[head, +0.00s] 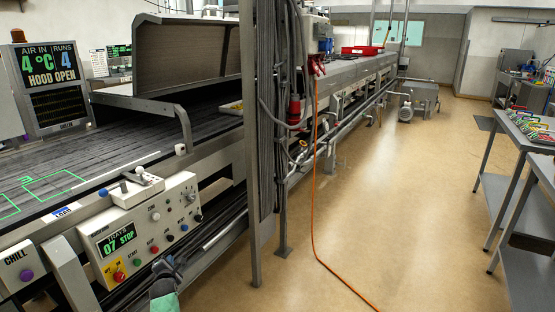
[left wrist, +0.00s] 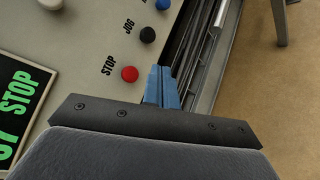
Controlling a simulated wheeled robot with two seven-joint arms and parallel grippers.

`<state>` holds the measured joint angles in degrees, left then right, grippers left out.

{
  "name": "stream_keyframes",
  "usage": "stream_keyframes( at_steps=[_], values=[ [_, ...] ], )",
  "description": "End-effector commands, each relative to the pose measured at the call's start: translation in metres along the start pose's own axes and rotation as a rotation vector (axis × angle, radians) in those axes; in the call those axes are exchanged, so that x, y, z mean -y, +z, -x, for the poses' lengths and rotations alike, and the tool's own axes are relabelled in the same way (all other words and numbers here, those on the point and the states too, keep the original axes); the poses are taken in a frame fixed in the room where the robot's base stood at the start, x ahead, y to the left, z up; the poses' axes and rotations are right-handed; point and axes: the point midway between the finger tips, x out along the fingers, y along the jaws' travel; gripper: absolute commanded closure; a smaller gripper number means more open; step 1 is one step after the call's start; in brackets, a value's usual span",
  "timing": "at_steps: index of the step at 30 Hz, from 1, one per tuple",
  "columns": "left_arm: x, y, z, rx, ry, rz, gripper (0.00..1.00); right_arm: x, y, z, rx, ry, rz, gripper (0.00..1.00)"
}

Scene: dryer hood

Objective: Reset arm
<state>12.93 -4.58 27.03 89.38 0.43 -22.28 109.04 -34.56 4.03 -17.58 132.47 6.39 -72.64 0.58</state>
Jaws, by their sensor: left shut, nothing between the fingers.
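My left gripper (head: 165,267) is low in the head view, just in front of the lower edge of the control panel (head: 112,216). In the left wrist view its blue fingers (left wrist: 162,86) are closed together with nothing between them. They are beside the red STOP button (left wrist: 130,74), with a gap between them in the picture. A black JOG button (left wrist: 147,34) is further up the panel. The dryer hood (head: 190,50) stands raised over the belt, and the monitor (head: 52,82) reads "HOOD OPEN". My right gripper is not in view.
The slatted conveyor belt (head: 110,150) runs behind the panel. A grey upright post (head: 250,150) stands right of the gripper. An orange cable (head: 315,200) hangs down to the floor. Open floor (head: 400,200) lies between the machine and the side tables (head: 510,195).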

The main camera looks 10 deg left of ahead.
Motion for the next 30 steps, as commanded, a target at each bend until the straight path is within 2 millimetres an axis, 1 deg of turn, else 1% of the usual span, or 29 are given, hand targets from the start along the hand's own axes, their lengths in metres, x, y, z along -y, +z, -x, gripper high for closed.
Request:
stream_keyframes(
  at_steps=[2, 4, 9, 12, 14, 17, 20, 23, 24, 26, 29, 30],
  values=[
    [0.001, -0.001, 0.000, -0.002, -0.007, -0.073, 1.00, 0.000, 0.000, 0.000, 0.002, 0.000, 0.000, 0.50],
    [0.007, -0.003, 0.000, -0.010, -0.038, -0.175, 1.00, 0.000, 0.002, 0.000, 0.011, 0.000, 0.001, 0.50],
    [0.029, -0.010, 0.004, -0.015, -0.179, -0.485, 1.00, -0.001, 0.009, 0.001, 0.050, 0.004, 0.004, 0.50],
    [0.030, -0.010, 0.011, 0.004, -0.257, -0.668, 1.00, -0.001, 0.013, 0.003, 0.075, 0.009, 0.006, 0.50],
    [0.028, -0.004, 0.018, 0.027, -0.299, -0.779, 1.00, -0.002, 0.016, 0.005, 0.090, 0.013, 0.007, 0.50],
    [0.021, 0.014, 0.031, 0.085, -0.357, -0.971, 1.00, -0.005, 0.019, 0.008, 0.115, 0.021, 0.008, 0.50],
    [0.009, 0.040, 0.049, 0.162, -0.400, -1.165, 1.00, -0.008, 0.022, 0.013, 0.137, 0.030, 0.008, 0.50],
    [-0.002, 0.069, 0.072, 0.249, -0.427, -1.358, 1.00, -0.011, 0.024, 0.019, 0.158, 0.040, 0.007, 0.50],
    [-0.003, 0.079, 0.084, 0.288, -0.440, -1.437, 1.00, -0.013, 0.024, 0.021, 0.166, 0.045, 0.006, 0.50],
    [-0.003, 0.093, 0.106, 0.352, -0.458, -1.558, 1.00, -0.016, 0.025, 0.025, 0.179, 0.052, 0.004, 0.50],
    [0.006, 0.115, 0.154, 0.478, -0.490, -1.768, 1.00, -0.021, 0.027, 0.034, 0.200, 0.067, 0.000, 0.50],
    [0.012, 0.121, 0.176, 0.531, -0.502, -1.843, 1.00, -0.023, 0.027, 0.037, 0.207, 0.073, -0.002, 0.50]
  ],
)
